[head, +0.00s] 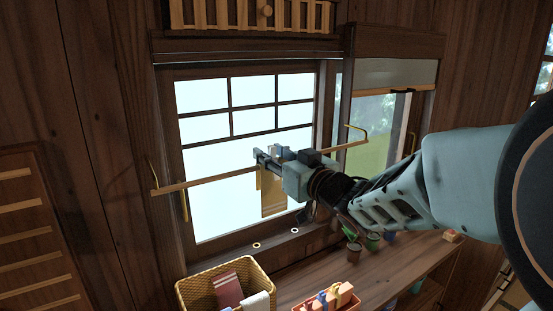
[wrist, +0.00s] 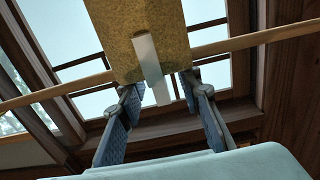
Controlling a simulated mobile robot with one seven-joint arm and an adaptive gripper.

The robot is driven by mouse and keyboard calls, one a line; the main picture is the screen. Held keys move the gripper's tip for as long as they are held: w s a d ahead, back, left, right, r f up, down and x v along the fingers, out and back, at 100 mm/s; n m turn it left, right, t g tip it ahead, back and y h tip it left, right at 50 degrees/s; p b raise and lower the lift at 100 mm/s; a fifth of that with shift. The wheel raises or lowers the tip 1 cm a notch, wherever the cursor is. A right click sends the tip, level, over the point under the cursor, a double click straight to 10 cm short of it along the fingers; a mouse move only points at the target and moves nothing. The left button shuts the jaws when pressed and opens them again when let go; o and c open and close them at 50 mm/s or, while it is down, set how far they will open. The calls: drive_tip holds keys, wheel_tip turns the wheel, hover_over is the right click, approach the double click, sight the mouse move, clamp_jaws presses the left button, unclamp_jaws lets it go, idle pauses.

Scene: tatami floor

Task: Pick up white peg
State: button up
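The white peg (wrist: 151,66) is a slim pale strip in the wrist view, clipped over a mustard-yellow cloth (wrist: 112,42). The cloth hangs from a thin wooden rod (wrist: 235,41) in front of the window; it also shows in the head view (head: 272,198). My gripper (wrist: 161,88) is open, with its two blue-grey fingers apart. The lower end of the peg appears between the fingertips, with a gap on each side. In the head view, my gripper (head: 267,165) is at the rod and the peg cannot be made out clearly.
Below the window, a wicker basket (head: 191,293) holds folded cloths. Gold hooks (head: 356,130) carry the rod close to the window frame.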

sight(272, 146)
drive_tip(key=shift+s, duration=0.1)
clamp_jaws()
drive_tip(key=shift+r, duration=0.1)
wheel_tip(272, 146, up, 9)
drive_tip(key=p, duration=0.7)
drive_tip(key=shift+r+p, duration=0.15)
drive_tip(key=shift+p, duration=0.15)
drive_tip(key=shift+r, duration=2.65)
